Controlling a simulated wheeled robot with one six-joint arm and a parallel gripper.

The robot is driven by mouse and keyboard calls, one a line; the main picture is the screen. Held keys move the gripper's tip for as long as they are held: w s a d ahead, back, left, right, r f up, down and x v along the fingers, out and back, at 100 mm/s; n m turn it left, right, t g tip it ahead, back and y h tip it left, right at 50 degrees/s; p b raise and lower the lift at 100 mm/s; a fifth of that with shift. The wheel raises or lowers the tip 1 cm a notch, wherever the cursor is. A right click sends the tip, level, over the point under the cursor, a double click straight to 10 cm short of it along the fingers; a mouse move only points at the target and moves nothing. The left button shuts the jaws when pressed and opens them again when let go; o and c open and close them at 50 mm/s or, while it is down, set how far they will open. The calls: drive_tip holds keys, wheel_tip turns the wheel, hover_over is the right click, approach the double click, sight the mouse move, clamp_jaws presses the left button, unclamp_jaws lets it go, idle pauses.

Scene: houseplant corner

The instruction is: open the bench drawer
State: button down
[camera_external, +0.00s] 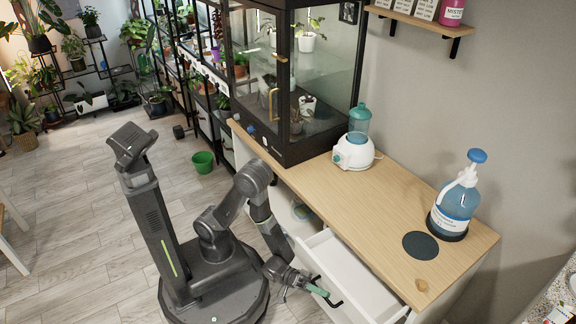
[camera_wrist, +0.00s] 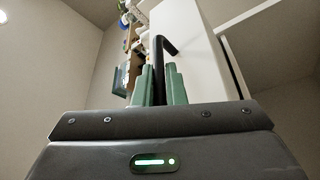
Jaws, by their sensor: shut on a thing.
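The white bench drawer (camera_external: 348,277) stands partly pulled out from under the wooden bench top, and its inside shows empty from above. Its black handle (camera_external: 333,301) is on the drawer front, towards my arm. My gripper (camera_external: 318,291) is at the handle, with its green fingers shut on it. In the wrist view my gripper (camera_wrist: 160,85) has one green finger on each side of the black handle (camera_wrist: 158,58). The white drawer front (camera_wrist: 200,60) rises just beyond. The fingers hide part of the handle.
On the bench top (camera_external: 388,213) are a blue pump bottle (camera_external: 455,205), a dark round mat (camera_external: 420,245) and a white-and-teal device (camera_external: 354,152). A glass cabinet (camera_external: 300,90) stands at its far end. A green bucket (camera_external: 203,162) is on the floor. Floor left of my base is clear.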

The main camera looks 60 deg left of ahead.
drive_tip(key=shift+s, duration=0.1)
drive_tip(key=c, duration=1.5)
unclamp_jaws()
drive_tip(key=v, duration=1.3)
drive_tip(key=shift+a, duration=0.4)
drive_tip(key=shift+f, duration=0.1)
